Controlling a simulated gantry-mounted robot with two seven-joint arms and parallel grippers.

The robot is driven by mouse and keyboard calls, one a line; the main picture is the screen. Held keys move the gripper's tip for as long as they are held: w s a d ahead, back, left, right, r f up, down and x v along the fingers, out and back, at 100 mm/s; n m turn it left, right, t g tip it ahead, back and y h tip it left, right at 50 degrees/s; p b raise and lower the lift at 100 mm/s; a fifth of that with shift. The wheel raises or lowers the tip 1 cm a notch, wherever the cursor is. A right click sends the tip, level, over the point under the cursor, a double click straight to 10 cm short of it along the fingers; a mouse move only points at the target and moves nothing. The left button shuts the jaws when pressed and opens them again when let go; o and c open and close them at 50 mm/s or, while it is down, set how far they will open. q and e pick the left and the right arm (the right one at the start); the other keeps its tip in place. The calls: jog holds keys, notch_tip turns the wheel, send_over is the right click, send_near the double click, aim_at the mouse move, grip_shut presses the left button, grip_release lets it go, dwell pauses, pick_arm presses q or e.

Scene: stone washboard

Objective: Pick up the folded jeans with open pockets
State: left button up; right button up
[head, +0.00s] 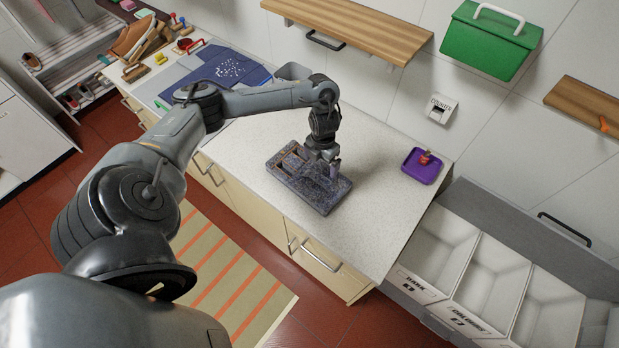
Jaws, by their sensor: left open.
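A stone washboard (340,195), dark grey with a recessed left part, lies on the pale counter. My left gripper (325,167) points down over the washboard, open; its fingertips are small here, and I cannot tell whether they touch it. A dark blue cloth-like item (228,72) with white specks lies on the counter at the back left, partly behind my left arm. I cannot tell for sure whether it is the folded jeans, and no open pockets can be made out. My right gripper is not in view.
A purple tray (419,167) with a small red item stands at the counter's right end. White labelled bins (489,283) are at the lower right. A wooden shelf (350,27) and a green box (488,42) are on the wall.

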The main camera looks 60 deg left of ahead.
aim_at(321, 177)
pick_arm(q)
jog(key=shift+s+d+f, duration=0.1)
jog(key=shift+f, duration=2.1)
jog(key=shift+f+p, duration=0.4)
jog(key=shift+f, duration=2.25)
jog(key=shift+r+p, duration=0.1)
jog(key=shift+p, duration=0.2)
jog(key=c, duration=1.8)
jog(key=shift+o, duration=0.2)
jog(key=shift+w+r, duration=0.1)
jog(key=shift+w, duration=0.1)
